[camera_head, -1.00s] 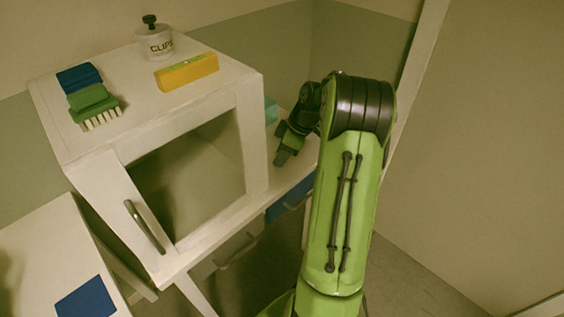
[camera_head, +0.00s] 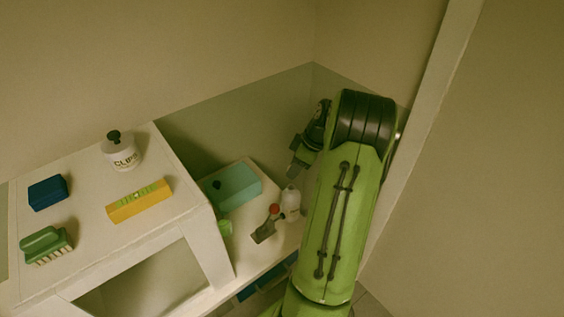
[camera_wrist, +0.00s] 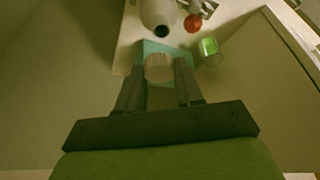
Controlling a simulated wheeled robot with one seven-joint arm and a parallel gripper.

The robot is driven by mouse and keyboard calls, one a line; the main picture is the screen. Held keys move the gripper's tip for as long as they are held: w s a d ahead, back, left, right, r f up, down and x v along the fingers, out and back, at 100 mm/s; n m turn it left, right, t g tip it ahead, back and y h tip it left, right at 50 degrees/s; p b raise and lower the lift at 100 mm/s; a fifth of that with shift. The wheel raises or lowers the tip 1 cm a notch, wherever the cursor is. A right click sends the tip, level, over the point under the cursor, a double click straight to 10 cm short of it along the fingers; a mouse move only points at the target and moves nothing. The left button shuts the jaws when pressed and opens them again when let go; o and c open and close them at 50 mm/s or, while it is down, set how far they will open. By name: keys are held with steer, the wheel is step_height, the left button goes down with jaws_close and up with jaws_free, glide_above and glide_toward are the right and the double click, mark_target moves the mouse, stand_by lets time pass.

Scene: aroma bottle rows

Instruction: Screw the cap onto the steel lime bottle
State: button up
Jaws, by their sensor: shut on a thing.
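My gripper (camera_wrist: 160,82) points down with its two dark fingers shut on a round, beige cap (camera_wrist: 160,66). In the head view my gripper (camera_head: 294,168) hangs at the back, above the pale bottle (camera_head: 290,203); the cap cannot be made out there. In the wrist view a pale grey-white bottle (camera_wrist: 157,14) with a dark open mouth stands just beyond the fingertips, apart from the cap. I cannot read a lime mark on it, so I cannot tell whether it is the steel lime bottle.
A red-topped grey object (camera_head: 265,226), a teal box (camera_head: 233,187) and a green glass (camera_wrist: 210,50) are near the bottle. The white cabinet (camera_head: 188,190) at left carries a clips jar (camera_head: 122,155), a yellow level (camera_head: 139,202), a green brush (camera_head: 45,243) and a blue block (camera_head: 48,193).

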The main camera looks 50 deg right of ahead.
mark_target(293, 188)
steer(key=shift+a+f+b, duration=0.15)
steer(key=shift+a+b, duration=0.25)
steer(key=shift+a, duration=0.05)
steer(key=shift+a+f+b, duration=0.15)
steer(key=shift+f+b, duration=0.2)
steer(key=f+b, duration=0.1)
steer(key=f, duration=0.1)
steer(key=shift+d+f+b, duration=0.3)
steer(key=shift+f+b, duration=0.05)
steer(key=shift+b, duration=0.05)
steer(key=shift+a, duration=0.15)
steer(key=shift+f, duration=0.2)
steer(key=shift+f+b, duration=0.1)
steer(key=shift+b, duration=0.25)
steer(key=shift+f, duration=0.15)
steer(key=shift+f+b, duration=0.5)
steer(key=shift+b, duration=0.1)
steer(key=shift+f, duration=0.1)
